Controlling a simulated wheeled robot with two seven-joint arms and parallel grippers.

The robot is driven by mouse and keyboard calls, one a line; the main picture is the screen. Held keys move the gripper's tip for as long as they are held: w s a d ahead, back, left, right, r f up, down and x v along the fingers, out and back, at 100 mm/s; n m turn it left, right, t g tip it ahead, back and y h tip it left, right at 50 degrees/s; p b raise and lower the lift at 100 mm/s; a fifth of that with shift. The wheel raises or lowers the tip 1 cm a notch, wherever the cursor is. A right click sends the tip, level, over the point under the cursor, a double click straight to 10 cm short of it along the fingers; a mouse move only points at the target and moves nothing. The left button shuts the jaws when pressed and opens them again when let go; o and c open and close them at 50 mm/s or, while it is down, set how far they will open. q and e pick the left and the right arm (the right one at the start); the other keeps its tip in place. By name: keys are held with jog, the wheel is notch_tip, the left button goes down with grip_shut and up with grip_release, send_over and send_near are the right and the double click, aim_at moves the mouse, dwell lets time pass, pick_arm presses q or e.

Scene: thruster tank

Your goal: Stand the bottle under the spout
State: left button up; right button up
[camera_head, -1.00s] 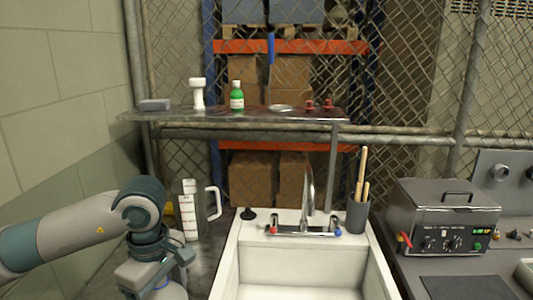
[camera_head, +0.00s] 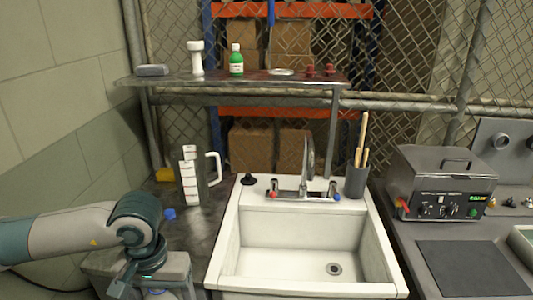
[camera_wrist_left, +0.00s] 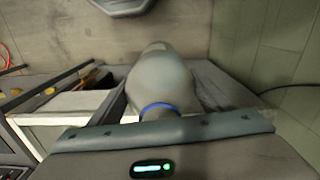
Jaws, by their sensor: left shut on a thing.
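My left gripper (camera_head: 155,286) is low at the left, beside the sink and near the bottom edge of the head view. In the left wrist view it is shut on a grey, rounded bottle (camera_wrist_left: 160,78) with a blue ring at its narrow neck. Only a small pale part of the bottle (camera_head: 158,294) shows below the gripper in the head view; its lower end is hidden. The spout (camera_head: 308,158) is a curved metal tap at the back of the white sink (camera_head: 226,250), right of the gripper. The bottle is apart from the spout. My right gripper is out of view.
A measuring jug (camera_head: 193,180) and a blue cap (camera_head: 169,213) are on the left counter. A cup with sticks (camera_head: 355,182) stands right of the tap. A shelf (camera_head: 300,80) spans behind. A grey machine (camera_head: 440,185) is at right. The basin is empty.

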pick_arm(q)
jog(key=shift+f, duration=0.1)
dwell(0.4)
jog(key=s+f, duration=0.1)
jog(key=f, duration=0.4)
jog(key=s+f, duration=0.1)
jog(key=f, duration=0.4)
jog(key=s+f, duration=0.2)
jog(key=f, duration=0.3)
jog(key=shift+r, duration=0.1)
